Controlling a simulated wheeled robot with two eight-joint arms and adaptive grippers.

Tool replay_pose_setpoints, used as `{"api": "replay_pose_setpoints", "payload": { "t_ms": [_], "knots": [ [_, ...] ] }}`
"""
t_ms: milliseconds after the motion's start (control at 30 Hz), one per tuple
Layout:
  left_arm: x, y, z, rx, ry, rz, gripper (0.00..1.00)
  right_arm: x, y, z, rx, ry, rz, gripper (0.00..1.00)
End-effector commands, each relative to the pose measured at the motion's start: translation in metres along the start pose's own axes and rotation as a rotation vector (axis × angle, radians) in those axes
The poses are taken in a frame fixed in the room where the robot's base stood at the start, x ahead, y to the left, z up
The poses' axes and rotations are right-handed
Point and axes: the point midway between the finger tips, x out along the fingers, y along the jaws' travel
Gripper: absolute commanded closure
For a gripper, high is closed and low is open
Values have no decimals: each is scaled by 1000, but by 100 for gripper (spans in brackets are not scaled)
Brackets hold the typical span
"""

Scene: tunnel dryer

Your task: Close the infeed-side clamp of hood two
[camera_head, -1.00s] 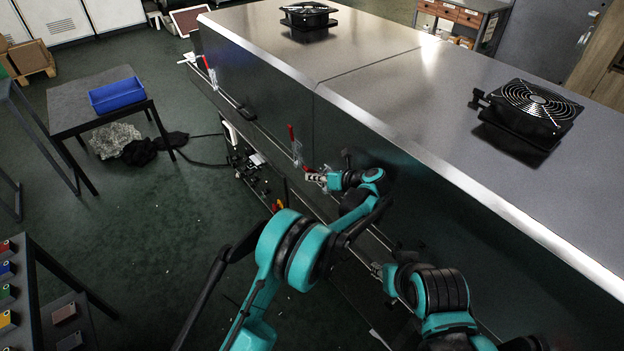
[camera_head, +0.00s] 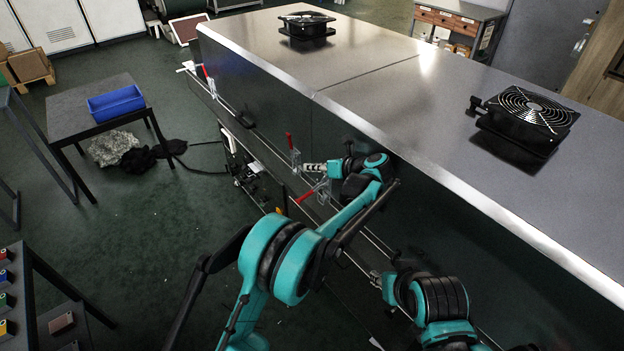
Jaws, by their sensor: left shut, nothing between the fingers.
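Two hood sections (camera_head: 290,62) meet at a seam. Clamps with red handles line their long side. The far clamp (camera_head: 205,72) and the middle clamp (camera_head: 289,141) have upright handles. A nearer clamp's red handle (camera_head: 305,197) sticks out low and tilted, away from the hood wall, just past the seam. My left gripper (camera_head: 308,167) is shut and empty, just above this handle and beside the middle clamp; I cannot tell whether it touches either. My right gripper (camera_head: 376,279) is low by the side rail, its jaws too small to judge.
Black fans (camera_head: 528,108) sit on the hood tops. A rail runs along the dryer's side. A table (camera_head: 65,102) with a blue bin (camera_head: 116,102) stands at left, and a rack with coloured bins is at lower left. Green floor between is mostly clear.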

Motion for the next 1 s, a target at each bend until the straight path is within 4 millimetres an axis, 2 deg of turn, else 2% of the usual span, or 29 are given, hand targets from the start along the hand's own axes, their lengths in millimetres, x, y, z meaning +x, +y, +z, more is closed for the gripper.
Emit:
{"api": "replay_pose_setpoints", "payload": {
  "t_ms": [100,367,433,467,567,633,700,800,900,1000],
  "knots": [
    [-7,6,12,0,1,0,100,0,0,0,0,0,0,66],
    [-11,12,23,4,-10,-2,100,0,0,0,0,0,0,66],
    [-10,18,36,16,-42,-7,100,0,0,0,0,0,0,66],
    [-10,22,44,25,-64,-12,100,0,0,0,0,0,0,66],
    [-11,46,88,86,-189,-32,100,0,0,0,0,0,0,66],
    [-17,73,132,166,-326,-47,100,0,0,0,0,0,0,66],
    [-30,103,178,288,-491,-55,100,0,0,0,0,0,0,66],
    [-59,140,224,499,-714,-53,100,0,0,0,0,0,0,66],
    [-91,168,244,748,-914,-38,100,0,0,0,0,0,0,66],
    [-122,190,237,1030,-1083,-17,100,0,0,0,0,0,0,66]
  ]
}}
